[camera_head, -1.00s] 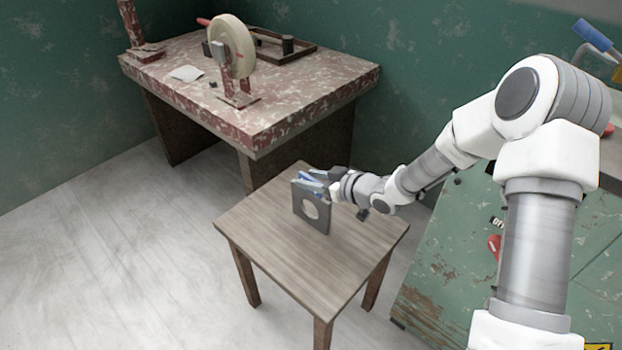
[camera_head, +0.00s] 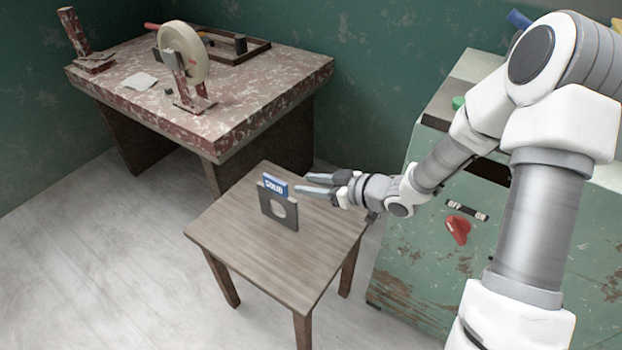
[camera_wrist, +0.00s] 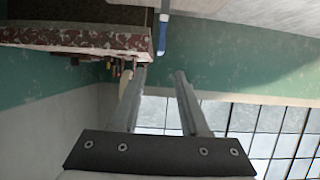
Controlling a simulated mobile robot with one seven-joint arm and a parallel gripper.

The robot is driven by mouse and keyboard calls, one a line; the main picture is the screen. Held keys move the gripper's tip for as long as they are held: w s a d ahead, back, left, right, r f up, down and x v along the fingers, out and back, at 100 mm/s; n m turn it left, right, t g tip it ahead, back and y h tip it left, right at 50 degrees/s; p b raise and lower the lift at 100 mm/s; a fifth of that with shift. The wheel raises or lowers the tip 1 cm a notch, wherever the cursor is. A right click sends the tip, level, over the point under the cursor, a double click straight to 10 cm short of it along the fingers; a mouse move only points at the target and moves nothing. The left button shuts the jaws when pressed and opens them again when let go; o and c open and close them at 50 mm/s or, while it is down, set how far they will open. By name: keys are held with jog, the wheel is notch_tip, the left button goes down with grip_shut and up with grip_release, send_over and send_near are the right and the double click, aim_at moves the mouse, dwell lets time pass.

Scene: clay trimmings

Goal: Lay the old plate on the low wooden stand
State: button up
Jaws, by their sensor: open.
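A dark grey square plate (camera_head: 267,206) with a large round hole stands upright on the low wooden stand (camera_head: 310,255). A blue piece with white lettering reading SOLID (camera_head: 275,184) shows along the plate's top edge; I cannot tell how it is joined. My gripper (camera_head: 301,183) is open and empty, just right of the plate's top. Its fingers point left toward the blue piece, with a small gap. In the wrist view, the open fingers (camera_wrist: 163,78) have nothing between them. A blue strip (camera_wrist: 163,36), probably the same piece, shows beyond the fingertips.
A worn red-and-white workbench (camera_head: 235,120) stands behind, carrying a pale wheel (camera_head: 198,58) on a bracket and a dark frame (camera_head: 235,45). A chipped green cabinet (camera_head: 400,270) stands right of the stand. The front of the stand's top is clear.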

jog(key=s+d+r+m+t+h, duration=0.25)
jog(key=d+r+m+h, duration=0.35)
jog(key=d+r+h, duration=0.85)
jog(key=s+d+r+m+g+y, duration=0.1)
jog(key=s+r+m+g, duration=0.1)
jog(key=s, duration=0.9)
jog(key=s+d+r+m+g+y, duration=0.1)
jog(key=s+r+m, duration=0.3)
jog(key=s, duration=0.7)
jog(key=shift+d+g+y, duration=0.3)
jog(key=shift+g+y, duration=0.15)
jog(key=shift+r, duration=0.2)
notch_tip(320, 180, up, 19)
jog(key=p, duration=1.8)
jog(key=shift+f+p, duration=0.2)
jog(key=shift+p, duration=0.2)
